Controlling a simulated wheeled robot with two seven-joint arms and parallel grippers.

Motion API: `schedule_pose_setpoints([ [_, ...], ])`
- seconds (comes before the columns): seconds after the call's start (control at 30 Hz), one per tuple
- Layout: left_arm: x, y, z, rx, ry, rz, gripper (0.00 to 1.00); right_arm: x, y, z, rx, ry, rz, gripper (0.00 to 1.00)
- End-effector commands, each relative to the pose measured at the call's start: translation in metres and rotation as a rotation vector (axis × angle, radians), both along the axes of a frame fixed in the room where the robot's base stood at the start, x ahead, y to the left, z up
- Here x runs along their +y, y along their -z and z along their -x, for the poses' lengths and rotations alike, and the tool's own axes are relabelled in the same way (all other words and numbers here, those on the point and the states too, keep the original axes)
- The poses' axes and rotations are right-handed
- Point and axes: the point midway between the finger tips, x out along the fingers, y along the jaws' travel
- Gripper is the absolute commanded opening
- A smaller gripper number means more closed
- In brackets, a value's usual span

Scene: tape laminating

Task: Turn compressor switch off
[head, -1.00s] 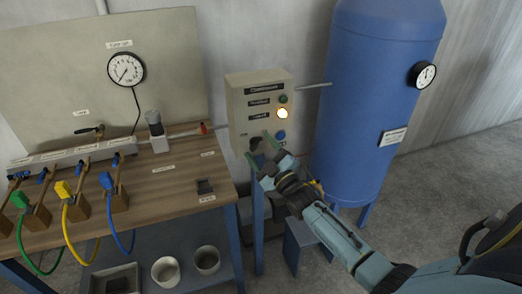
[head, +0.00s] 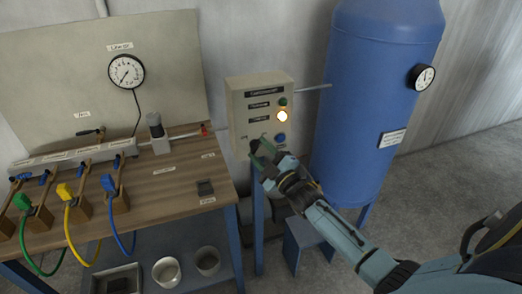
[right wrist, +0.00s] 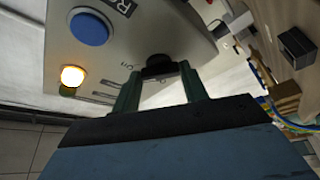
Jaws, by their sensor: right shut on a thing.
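The compressor control box (head: 238,108) is a beige case on a blue stand, between the workbench and the tank. Its lit yellowish lamp (head: 282,116) sits below a green lamp (head: 283,101) and above a blue button (head: 281,138). The black rotary switch (right wrist: 159,66) is at the lower left of the box's front. My right gripper (head: 260,147) is at that corner and covers the switch in the head view. In the right wrist view its fingers (right wrist: 160,82) are shut on the switch, one on each side. "On" lettering shows beside it. My left gripper is out of view.
A tall blue tank (head: 365,100) with a dial gauge (head: 422,77) stands right of the box. The wooden workbench (head: 165,190) at left carries valves and green, yellow and blue hoses. Cups stand on its lower shelf.

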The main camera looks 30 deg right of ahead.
Motion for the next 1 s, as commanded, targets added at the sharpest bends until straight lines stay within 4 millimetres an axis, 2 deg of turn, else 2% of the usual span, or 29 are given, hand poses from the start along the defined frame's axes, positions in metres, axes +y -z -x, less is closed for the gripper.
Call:
schedule_pose_setpoints([
  [1.0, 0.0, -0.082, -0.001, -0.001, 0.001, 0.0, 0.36, -0.001, -0.012, 0.001, 0.224, -0.001, 0.929, 0.21],
])
